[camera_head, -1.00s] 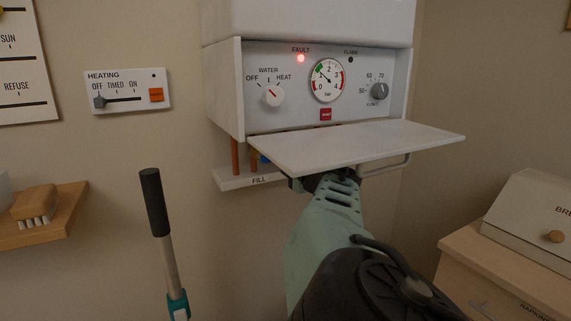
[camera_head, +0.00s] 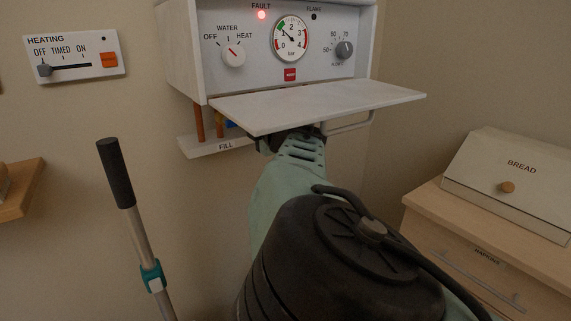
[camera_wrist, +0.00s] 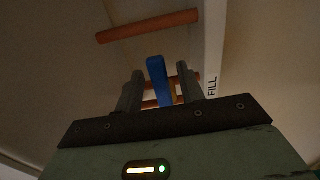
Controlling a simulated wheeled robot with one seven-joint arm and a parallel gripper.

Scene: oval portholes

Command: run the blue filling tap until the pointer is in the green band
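The blue filling tap's handle (camera_wrist: 158,82) stands between the two fingers of my gripper (camera_wrist: 160,72) in the wrist view. A gap shows on each side of it, so the gripper is open around it, not clamped. In the head view only a sliver of the tap's blue (camera_head: 230,124) shows beneath the boiler. My gripper (camera_head: 262,142) is partly hidden there by the lowered flap (camera_head: 320,105). The pressure gauge (camera_head: 290,38) has a green band at its upper left. Its pointer aims upper left, close to the lower end of that band.
The FILL shelf (camera_head: 215,147) and copper pipes (camera_head: 199,122) are beside the gripper. The flap lies just above my arm, with a rail (camera_head: 350,126) underneath. A red fault lamp (camera_head: 262,15) is lit. A bread box (camera_head: 510,180) stands at the right, a long-handled tool (camera_head: 130,220) at the left.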

